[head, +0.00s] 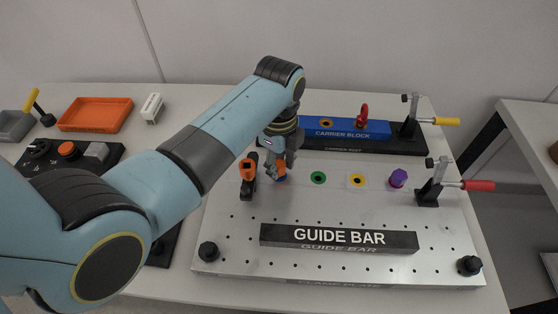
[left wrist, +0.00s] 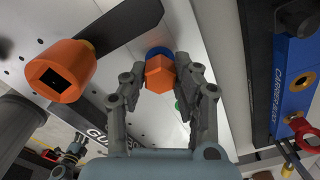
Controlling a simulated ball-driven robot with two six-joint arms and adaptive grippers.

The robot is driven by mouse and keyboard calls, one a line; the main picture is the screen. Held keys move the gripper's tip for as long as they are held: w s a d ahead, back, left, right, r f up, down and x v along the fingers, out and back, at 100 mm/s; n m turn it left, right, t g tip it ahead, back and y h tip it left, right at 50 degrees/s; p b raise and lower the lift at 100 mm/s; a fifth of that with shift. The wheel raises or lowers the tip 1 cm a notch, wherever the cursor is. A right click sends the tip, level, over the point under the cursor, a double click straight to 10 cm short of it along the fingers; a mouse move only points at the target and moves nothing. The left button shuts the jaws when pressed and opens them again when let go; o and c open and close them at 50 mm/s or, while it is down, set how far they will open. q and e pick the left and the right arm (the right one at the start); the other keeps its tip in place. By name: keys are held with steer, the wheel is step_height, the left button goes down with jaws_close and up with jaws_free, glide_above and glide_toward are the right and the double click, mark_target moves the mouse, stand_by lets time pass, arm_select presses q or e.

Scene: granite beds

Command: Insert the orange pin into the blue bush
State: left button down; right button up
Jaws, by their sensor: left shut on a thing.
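My left gripper (head: 281,172) points down over the clamp plate, its fingers shut on the orange pin (left wrist: 160,74). In the left wrist view the pin's orange head sits between the fingertips (left wrist: 165,80). The blue bush (left wrist: 158,52) shows as a blue rim directly behind the pin. In the head view the fingers mostly cover the pin, and blue of the bush (head: 282,179) shows just below it. The pin lines up with the bush; how deep it sits is hidden. What looks like my right gripper (left wrist: 72,152) is small in the left wrist view, its jaws unclear.
The guide bar (head: 338,238) is in front, the blue carrier block (head: 340,128) behind.

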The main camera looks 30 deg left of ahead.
arm_select(q)
steer(key=shift+f, duration=0.5)
steer(key=c, duration=0.9)
jaws_free()
step_height(320, 180, up, 2)
steer(key=shift+r+p, duration=0.2)
steer(key=shift+p, duration=0.8)
steer(key=shift+r, duration=1.25)
